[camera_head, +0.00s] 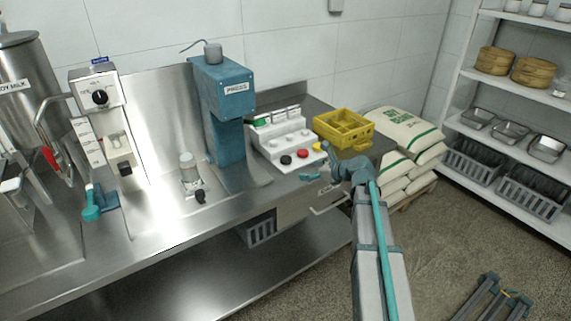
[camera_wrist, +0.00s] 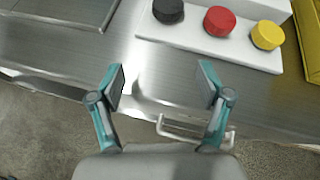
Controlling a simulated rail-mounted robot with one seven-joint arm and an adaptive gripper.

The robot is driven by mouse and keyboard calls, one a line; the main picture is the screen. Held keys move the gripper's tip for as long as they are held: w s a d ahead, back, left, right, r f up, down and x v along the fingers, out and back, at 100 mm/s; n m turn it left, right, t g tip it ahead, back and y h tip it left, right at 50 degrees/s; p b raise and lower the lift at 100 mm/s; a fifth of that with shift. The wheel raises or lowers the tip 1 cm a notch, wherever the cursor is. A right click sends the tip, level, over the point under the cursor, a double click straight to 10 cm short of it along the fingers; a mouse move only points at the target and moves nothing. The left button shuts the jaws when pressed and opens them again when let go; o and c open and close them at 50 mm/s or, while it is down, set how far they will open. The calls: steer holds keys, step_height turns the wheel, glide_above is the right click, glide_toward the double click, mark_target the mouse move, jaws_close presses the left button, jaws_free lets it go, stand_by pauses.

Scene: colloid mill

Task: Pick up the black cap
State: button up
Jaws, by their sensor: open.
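The black cap (camera_head: 286,160) sits at the left end of the front row on a white stepped rack on the steel counter. In the wrist view the black cap (camera_wrist: 168,11) is at the top edge, partly cut off, with a red cap (camera_wrist: 219,20) and a yellow cap (camera_wrist: 268,35) to its right. My gripper (camera_wrist: 162,86) is open and empty, its two teal fingers apart over the counter's front edge. It is short of the rack and apart from the caps. In the head view my gripper (camera_head: 318,172) is in front of the rack.
The white rack (camera_head: 273,143) has more caps on its upper steps. A yellow crate (camera_head: 343,130) stands right of it, and a blue press (camera_head: 223,105) stands left. A drawer handle (camera_wrist: 190,130) projects below the counter edge. Sacks (camera_head: 402,140) are piled at the right.

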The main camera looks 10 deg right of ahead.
mark_target(286, 158)
steer(key=w+r, duration=0.1)
steer(key=w+r+m+t, duration=0.1)
steer(key=shift+w+a+r+y, duration=0.3)
steer(key=shift+w+a+r, duration=0.05)
steer(key=shift+a+r, duration=0.05)
steer(key=shift+w+a, duration=0.2)
steer(key=shift+w, duration=0.05)
steer(key=p+x, duration=0.1)
steer(key=x, duration=0.4)
steer(key=p+x, duration=0.1)
steer(key=x, duration=0.4)
steer(key=shift+s+f, duration=0.1)
steer(key=shift+f, duration=0.15)
steer(key=shift+c, duration=0.3)
steer(key=c, duration=0.7)
